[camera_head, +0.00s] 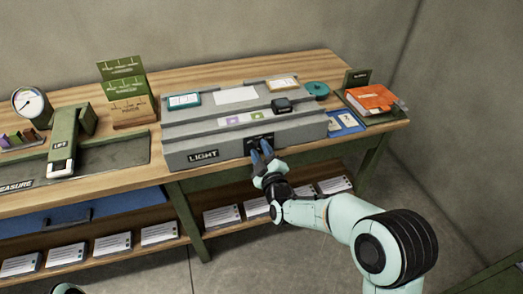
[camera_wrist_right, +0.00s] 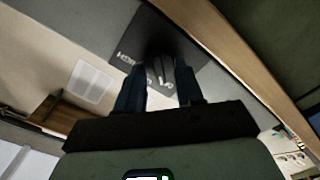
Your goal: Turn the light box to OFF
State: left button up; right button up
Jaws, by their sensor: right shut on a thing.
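The grey light box (camera_head: 225,143), labelled LIGHT, sits on the wooden bench near the middle of the head view. A dark control panel (camera_head: 251,140) is on its front face. My right gripper (camera_head: 262,150) is at this panel, with its fingers pointing at it. In the right wrist view the panel (camera_wrist_right: 185,55) shows partly legible lettering. The two fingers (camera_wrist_right: 158,88) stand on either side of a dark knob (camera_wrist_right: 160,68) and are shut on it. Shadow and the fingers hide much of the knob, so its setting cannot be read. My left gripper does not show.
On the bench left of the box are a green LIFT device (camera_head: 64,143), a round dial (camera_head: 29,103) and a green card stand (camera_head: 124,85). An orange book (camera_head: 370,99) lies at the right. White card stacks (camera_head: 222,216) line the lower shelf.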

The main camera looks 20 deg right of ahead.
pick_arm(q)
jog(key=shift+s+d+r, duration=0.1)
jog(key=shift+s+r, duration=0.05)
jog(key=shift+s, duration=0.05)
pick_arm(e)
jog(key=shift+n, duration=0.4)
jog(key=o, duration=1)
jog(key=shift+s, duration=0.1)
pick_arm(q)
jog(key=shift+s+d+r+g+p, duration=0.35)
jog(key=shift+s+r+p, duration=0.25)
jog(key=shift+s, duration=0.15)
pick_arm(e)
jog(key=s, duration=1.3)
jog(key=shift+d, duration=0.25)
jog(key=shift+f, duration=0.1)
